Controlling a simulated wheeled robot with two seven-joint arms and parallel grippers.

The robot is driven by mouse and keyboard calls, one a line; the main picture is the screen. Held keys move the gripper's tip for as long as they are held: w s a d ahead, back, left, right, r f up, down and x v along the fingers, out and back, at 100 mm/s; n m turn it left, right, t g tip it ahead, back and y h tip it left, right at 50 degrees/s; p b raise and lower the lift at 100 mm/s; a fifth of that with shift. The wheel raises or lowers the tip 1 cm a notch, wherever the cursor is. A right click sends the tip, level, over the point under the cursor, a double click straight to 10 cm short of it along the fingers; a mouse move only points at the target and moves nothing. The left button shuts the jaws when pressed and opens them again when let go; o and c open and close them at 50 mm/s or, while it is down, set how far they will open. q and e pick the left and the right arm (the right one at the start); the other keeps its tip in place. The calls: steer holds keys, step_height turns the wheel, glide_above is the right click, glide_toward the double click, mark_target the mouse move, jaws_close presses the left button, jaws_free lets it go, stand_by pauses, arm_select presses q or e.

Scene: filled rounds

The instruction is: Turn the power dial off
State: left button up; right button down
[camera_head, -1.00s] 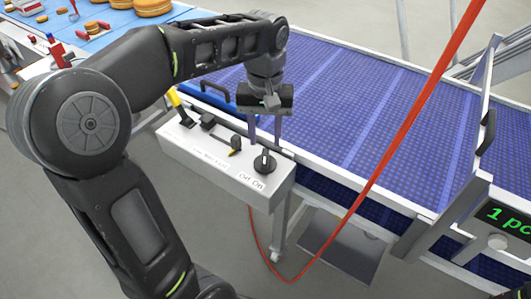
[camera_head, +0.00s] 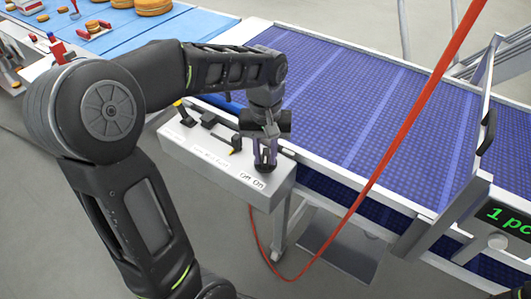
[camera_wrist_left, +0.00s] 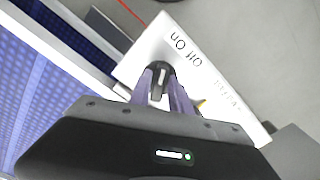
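The power dial (camera_wrist_left: 161,72) is a dark round knob with a pale stripe, on the right end of a light grey control box (camera_head: 205,165). Printed "Off" and "On" labels (camera_head: 252,180) are beside it. My left gripper (camera_head: 265,166) points down over the dial, its purple-grey fingers close together on either side of the knob. In the left wrist view the fingers also flank the knob and seem to touch it. The fingers partly hide the dial in the head view.
A blue conveyor belt (camera_head: 370,115) lies behind. A red cable (camera_head: 385,150) hangs in front on the right. A display (camera_head: 500,214) stands at far right.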

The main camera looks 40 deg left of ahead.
arm_select(q)
jaws_close()
steer(key=shift+m, duration=0.4)
steer(key=m, duration=0.5)
steer(key=shift+a+p, duration=0.15)
steer(key=shift+p, duration=0.15)
steer(key=m, duration=0.6)
steer(key=shift+a, duration=0.15)
stand_by(0.3)
steer(key=shift+o, duration=1.9)
jaws_free()
steer(key=shift+r, duration=0.1)
